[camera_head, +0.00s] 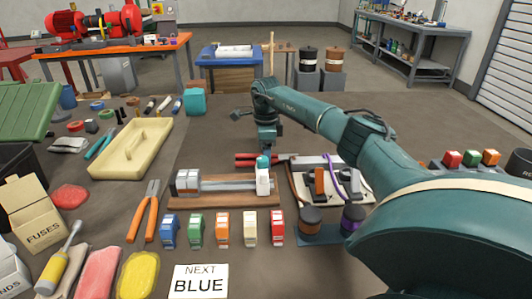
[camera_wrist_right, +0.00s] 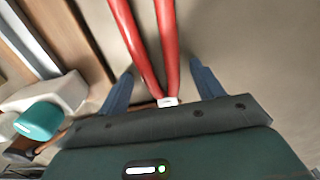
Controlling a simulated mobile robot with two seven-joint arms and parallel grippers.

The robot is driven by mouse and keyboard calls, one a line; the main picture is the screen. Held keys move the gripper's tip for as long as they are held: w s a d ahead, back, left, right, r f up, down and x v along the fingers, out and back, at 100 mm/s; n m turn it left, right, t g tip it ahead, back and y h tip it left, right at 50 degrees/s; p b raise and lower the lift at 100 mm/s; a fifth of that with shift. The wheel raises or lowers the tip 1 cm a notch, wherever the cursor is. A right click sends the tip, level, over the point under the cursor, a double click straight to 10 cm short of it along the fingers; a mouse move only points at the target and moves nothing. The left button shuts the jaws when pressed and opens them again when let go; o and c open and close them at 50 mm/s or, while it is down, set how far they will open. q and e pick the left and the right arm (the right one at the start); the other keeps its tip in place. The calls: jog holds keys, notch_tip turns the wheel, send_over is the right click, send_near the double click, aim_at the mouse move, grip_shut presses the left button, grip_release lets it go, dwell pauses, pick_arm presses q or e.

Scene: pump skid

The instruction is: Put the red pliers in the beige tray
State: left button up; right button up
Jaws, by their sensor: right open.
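The red pliers (camera_head: 246,157) lie on the table behind the wooden-based fixture, partly hidden by my right arm in the head view. In the right wrist view, the two red handles (camera_wrist_right: 138,42) run up from near the palm, between the fingers. My right gripper (camera_wrist_right: 161,72) is open around the pliers, with one blue-grey finger on each side. In the head view it points down at the pliers (camera_head: 268,150). The beige tray (camera_head: 107,168), with a raised handle bar across it, lies to the left. My left gripper is out of view.
A fixture with a metal cylinder and teal knob (camera_head: 263,162) stands just in front of the pliers; the knob also shows in the wrist view (camera_wrist_right: 38,120). Orange-handled pliers (camera_head: 151,199) and several coloured blocks lie nearer. Table between fixture and tray is mostly bare.

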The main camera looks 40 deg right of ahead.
aim_at(248, 154)
jog(key=shift+r, duration=0.1)
notch_tip(248, 154, up, 11)
jog(key=p, duration=0.1)
jog(key=shift+r, duration=0.45)
jog(key=shift+c, duration=0.5)
jog(key=shift+m, duration=0.4)
jog(key=w+a, duration=0.2)
jog(key=w, duration=0.1)
jog(key=w+b, duration=0.1)
jog(key=shift+w+a+r, duration=0.15)
jog(key=shift+a+r, duration=0.2)
jog(key=shift+a, duration=0.05)
jog(key=c, duration=0.6)
jog(key=shift+w+a+f, duration=0.1)
jog(key=shift+f, duration=0.05)
jog(key=shift+c, duration=0.7)
notch_tip(248, 154, down, 7)
jog(key=shift+f+b, duration=0.15)
jog(key=shift+b, duration=0.5)
jog(key=shift+c, duration=0.6)
jog(key=shift+f, duration=0.45)
notch_tip(248, 154, down, 4)
jog(key=shift+w+r, duration=0.1)
jog(key=shift+w, duration=0.05)
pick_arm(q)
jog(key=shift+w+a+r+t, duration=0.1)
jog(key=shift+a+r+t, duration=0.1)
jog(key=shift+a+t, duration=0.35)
pick_arm(e)
jog(key=shift+f, duration=0.3)
